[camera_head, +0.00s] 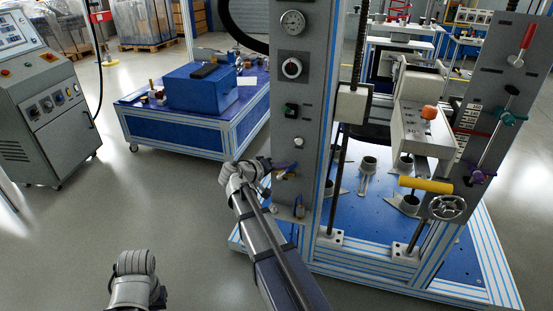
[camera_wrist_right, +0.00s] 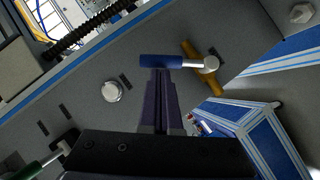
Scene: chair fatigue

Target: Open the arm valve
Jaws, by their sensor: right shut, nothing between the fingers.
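A small valve with a blue lever (camera_head: 281,168) and brass-coloured parts sits low on the front of the grey column. In the right wrist view, its blue lever (camera_wrist_right: 170,61) lies across just beyond my fingertips, with a silver hub and a brass body (camera_wrist_right: 213,84) to its right. My right gripper (camera_head: 270,166) is shut and empty at the lever, pointing toward the panel. In the right wrist view, its closed fingers (camera_wrist_right: 160,80) end at the lever's lower edge; whether they touch it I cannot tell.
The grey column (camera_head: 290,90) carries a gauge, a dial and buttons above the valve. A blue-topped bench (camera_head: 180,135) stands behind left, and a control console (camera_head: 45,100) at far left. The right column (camera_head: 505,90) has other levers and a handwheel (camera_head: 447,207). The floor at left is clear.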

